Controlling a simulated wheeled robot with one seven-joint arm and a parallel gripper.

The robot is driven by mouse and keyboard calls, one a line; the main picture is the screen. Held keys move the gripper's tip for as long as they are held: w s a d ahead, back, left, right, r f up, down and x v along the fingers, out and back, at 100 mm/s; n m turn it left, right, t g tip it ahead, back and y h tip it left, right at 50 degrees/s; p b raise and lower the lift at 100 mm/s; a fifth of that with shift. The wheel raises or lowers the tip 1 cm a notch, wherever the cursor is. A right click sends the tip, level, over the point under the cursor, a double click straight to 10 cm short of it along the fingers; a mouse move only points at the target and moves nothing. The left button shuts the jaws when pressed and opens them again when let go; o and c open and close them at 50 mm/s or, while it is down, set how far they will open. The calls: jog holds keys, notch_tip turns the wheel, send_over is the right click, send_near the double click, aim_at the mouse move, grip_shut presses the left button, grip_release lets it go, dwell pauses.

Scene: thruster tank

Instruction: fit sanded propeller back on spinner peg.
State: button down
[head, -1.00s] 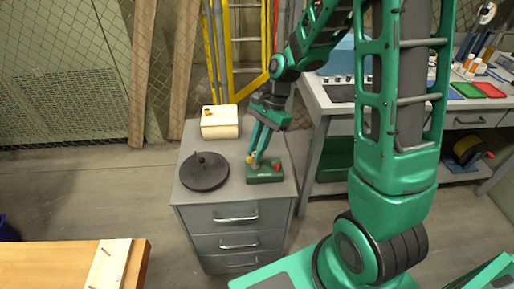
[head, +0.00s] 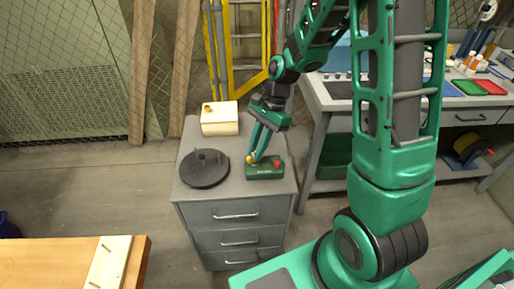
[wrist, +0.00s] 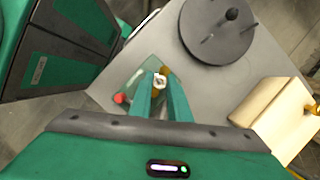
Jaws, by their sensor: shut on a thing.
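My gripper (head: 253,159) points down over the left part of a small green box (head: 265,170) with a red knob. Its two fingers are shut on a small brass-yellow piece, apparently the propeller (wrist: 165,74), with a pale hub at the fingertips (wrist: 160,83). In the wrist view the green box (wrist: 135,73) lies beneath the fingers; I cannot tell whether the piece touches it. A dark round disc (head: 204,170) with an upright peg lies left of the box. The disc also shows in the wrist view (wrist: 217,38). I cannot tell which part is the spinner peg.
The things stand on a grey drawer cabinet (head: 236,214). A cream block (head: 220,120) with a yellow knob stands at its back. A workbench (head: 330,100) is to the right and a wooden table (head: 50,262) at the front left. Bare cabinet top lies between disc and block.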

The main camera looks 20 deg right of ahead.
jog(key=shift+f, duration=0.3)
dwell(0.4)
jog(key=c, duration=1.6)
grip_release()
jog(key=shift+r, duration=0.1)
jog(key=v, duration=0.4)
jog(key=a+v, duration=0.1)
jog(key=v, duration=0.9)
jog(key=shift+s+a+r, duration=0.1)
jog(key=shift+r, duration=0.3)
